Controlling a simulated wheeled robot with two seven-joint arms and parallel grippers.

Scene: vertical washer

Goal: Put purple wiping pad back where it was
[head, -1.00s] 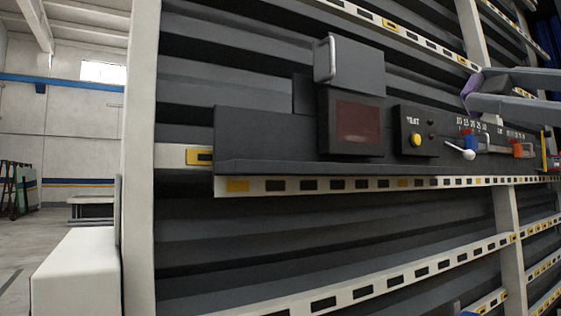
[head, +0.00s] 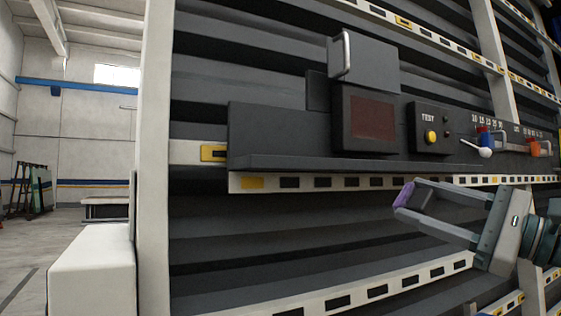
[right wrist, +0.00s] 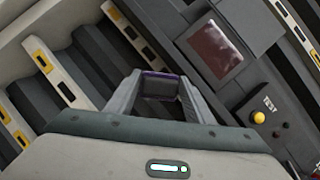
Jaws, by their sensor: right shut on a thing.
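The purple wiping pad (head: 404,194) is between the fingertips of my right gripper (head: 406,203), which is shut on it. They are in front of the washer, below the shelf with the control boxes, at the right of the head view. The right wrist view also shows the purple edge of the pad (right wrist: 160,74) at the far end of the fingers, with a dark face toward the camera. The pad appears held clear of the shelf. My left gripper is not in view.
The dark shelf (head: 270,162) carries a box with a reddish screen (head: 372,117), a TEST panel with a yellow button (head: 431,137), and a white-knobbed lever (head: 485,152). A metal handle (head: 346,52) sticks out above. Slotted rails (head: 352,183) cross the washer.

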